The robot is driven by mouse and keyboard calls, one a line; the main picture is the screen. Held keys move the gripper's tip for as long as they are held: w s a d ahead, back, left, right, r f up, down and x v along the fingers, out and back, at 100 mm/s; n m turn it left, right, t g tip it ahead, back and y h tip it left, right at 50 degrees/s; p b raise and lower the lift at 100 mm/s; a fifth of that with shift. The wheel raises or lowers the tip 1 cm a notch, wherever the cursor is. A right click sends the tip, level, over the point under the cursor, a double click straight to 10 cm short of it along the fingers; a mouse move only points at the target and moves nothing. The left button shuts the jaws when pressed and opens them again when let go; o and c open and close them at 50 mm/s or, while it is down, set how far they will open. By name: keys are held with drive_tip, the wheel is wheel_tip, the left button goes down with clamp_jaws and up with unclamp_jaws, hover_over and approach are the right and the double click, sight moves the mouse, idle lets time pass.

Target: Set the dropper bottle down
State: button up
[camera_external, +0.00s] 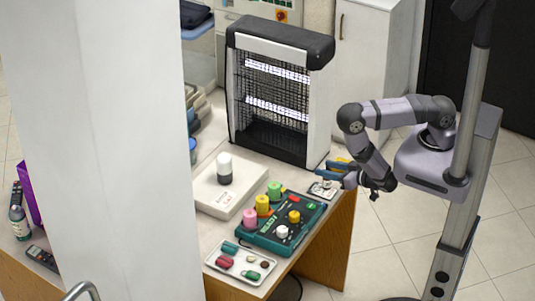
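My gripper (340,172) is low over the right edge of the counter, beside a small flat light item (323,189) with dark marks. Blue and yellow parts show at the gripper's end. They are too small to tell whether it is open or shut, or what it holds. I cannot make out a dropper bottle in it. A small container with a white upper part and dark lower part (225,168) stands upright on a white flat device (216,190). A bottle with a dark top (18,222) stands at the far left. I cannot tell which is the dropper bottle.
A green board (262,237) holds several coloured cylinders. A white tray (241,273) with small coloured pieces lies in front. A black-and-white lamp unit (277,95) stands behind. A white pillar (110,150) hides part of the counter. A dark handheld device (42,258) lies left.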

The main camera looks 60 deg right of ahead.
drive_tip(key=shift+b+x, duration=0.35)
drive_tip(key=shift+x, duration=1.65)
clamp_jaws()
